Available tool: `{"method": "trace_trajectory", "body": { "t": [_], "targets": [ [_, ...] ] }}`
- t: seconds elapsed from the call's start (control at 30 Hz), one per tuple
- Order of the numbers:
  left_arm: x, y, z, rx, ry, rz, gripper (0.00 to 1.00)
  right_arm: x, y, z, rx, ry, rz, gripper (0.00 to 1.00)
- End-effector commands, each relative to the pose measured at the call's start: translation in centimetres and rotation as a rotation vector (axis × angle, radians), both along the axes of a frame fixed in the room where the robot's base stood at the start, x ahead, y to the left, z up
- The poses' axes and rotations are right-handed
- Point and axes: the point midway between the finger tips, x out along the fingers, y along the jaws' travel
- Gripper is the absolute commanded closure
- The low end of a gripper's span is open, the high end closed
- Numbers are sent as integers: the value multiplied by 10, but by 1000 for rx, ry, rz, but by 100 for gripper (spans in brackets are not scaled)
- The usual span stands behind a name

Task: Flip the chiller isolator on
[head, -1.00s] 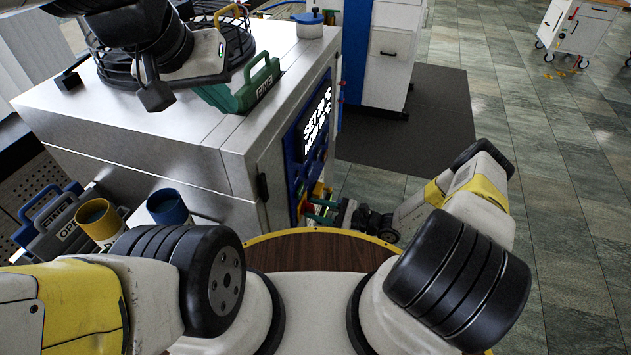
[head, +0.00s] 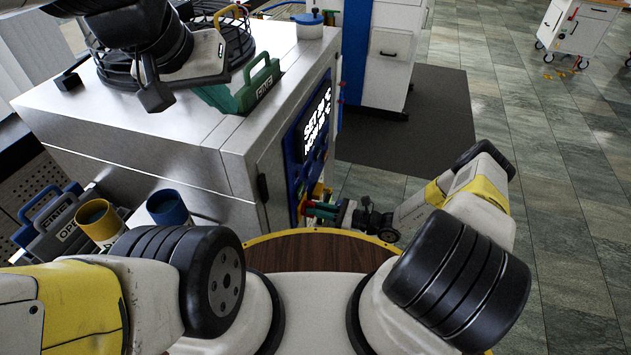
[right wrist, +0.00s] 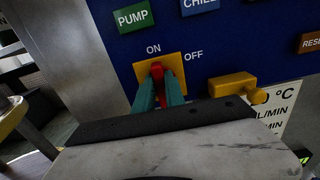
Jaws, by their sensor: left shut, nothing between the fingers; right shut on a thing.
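In the right wrist view the isolator has a red handle (right wrist: 158,72) on a yellow plate (right wrist: 178,64), set in a dark blue panel. ON is printed above the plate and OFF to its right. The handle's upper end points up towards ON. My right gripper (right wrist: 160,88) has its teal fingers shut on the handle, hiding its lower part. In the head view my right gripper (head: 318,209) is at the lower panel of the steel cabinet (head: 150,125), and the handle is too small to read. My left gripper (head: 185,78) is shut and empty above the cabinet top.
Beside the isolator is a yellow lever-like part (right wrist: 232,85). Green PUMP (right wrist: 133,16) and blue labels sit above. The floor at right is open.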

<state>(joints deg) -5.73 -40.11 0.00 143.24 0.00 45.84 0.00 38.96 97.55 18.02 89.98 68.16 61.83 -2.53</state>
Motion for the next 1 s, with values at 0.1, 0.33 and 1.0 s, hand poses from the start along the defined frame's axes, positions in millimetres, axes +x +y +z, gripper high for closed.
{"method": "trace_trajectory", "body": {
  "t": [0.1,0.33,1.0],
  "targets": [
    [0,0,0,0,0,0,100,0,0,0,2,5,-1,100],
    [0,0,0,0,0,0,100,0,0,0,0,4,-1,68],
    [0,0,0,0,0,0,100,-14,-45,-1,-3,2,-3,64]
  ]
}}
